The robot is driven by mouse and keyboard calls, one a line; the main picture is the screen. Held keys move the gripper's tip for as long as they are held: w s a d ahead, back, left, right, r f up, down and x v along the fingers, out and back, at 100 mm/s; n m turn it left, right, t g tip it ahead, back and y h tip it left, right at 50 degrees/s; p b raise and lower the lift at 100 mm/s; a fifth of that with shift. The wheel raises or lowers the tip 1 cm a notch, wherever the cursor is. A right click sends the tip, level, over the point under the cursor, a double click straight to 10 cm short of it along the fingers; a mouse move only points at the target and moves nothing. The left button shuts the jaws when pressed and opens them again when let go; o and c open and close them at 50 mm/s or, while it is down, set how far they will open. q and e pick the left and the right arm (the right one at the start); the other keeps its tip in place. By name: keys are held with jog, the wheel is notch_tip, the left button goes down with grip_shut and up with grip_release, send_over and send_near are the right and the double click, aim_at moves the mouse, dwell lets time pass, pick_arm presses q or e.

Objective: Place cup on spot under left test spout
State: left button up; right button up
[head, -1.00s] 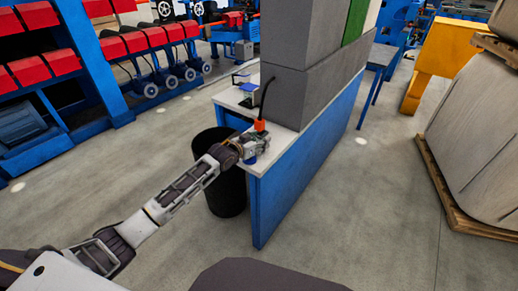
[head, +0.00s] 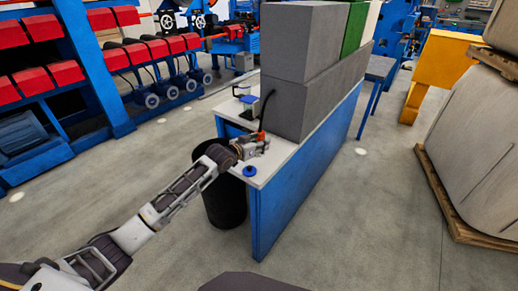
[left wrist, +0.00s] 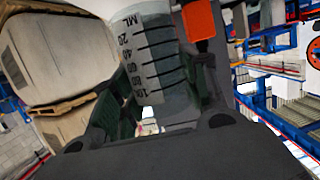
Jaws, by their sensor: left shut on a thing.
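In the left wrist view, a clear measuring cup (left wrist: 150,55) with black ML marks sits between the fingers of my left gripper (left wrist: 152,105). In the head view, my left gripper (head: 260,147) is shut above the near end of the white tabletop; the cup there is too small to make out clearly. An orange-red piece (head: 262,134) at the end of a black hose, likely the spout, is right beside the gripper; an orange piece (left wrist: 198,20) also shows beside the cup in the wrist view. A round blue spot (head: 249,170) lies uncovered on the tabletop, nearer than the gripper. My right gripper is out of view.
The white table (head: 285,152) with a blue side carries tall grey blocks (head: 305,95) close behind the gripper. A blue and white device (head: 248,101) stands farther along the tabletop. A black bin (head: 224,200) stands left of the table, under my arm. The floor in front is clear.

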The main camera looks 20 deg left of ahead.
pick_arm(q)
notch_tip(320, 180, up, 4)
jog(key=shift+f, duration=0.15)
jog(key=shift+r+p, duration=0.3)
jog(key=shift+r, duration=0.25)
pick_arm(e)
jog(key=shift+s+d+f, duration=0.45)
jog(key=shift+s+f, duration=0.2)
jog(key=shift+w, duration=0.15)
pick_arm(q)
jog(key=s+d+f+y+p, duration=0.15)
jog(key=s+d+p, duration=0.3)
jog(key=s, duration=0.45)
jog(key=s+a+n+y+p, duration=0.3)
jog(key=s+a+n, duration=0.1)
jog(key=s, duration=0.6)
jog(key=shift+s+a+t, duration=0.35)
jog(key=shift+s+t, duration=0.05)
pick_arm(e)
jog(key=s+d, duration=0.3)
jog(key=s, duration=0.4)
jog(key=s+d+g, duration=0.1)
jog(key=s+d, duration=0.3)
jog(key=s, duration=0.3)
jog(key=shift+f+h, duration=0.2)
jog(key=shift+h, duration=0.2)
pick_arm(q)
jog(key=shift+y, duration=0.25)
pick_arm(e)
jog(key=shift+c, duration=0.5)
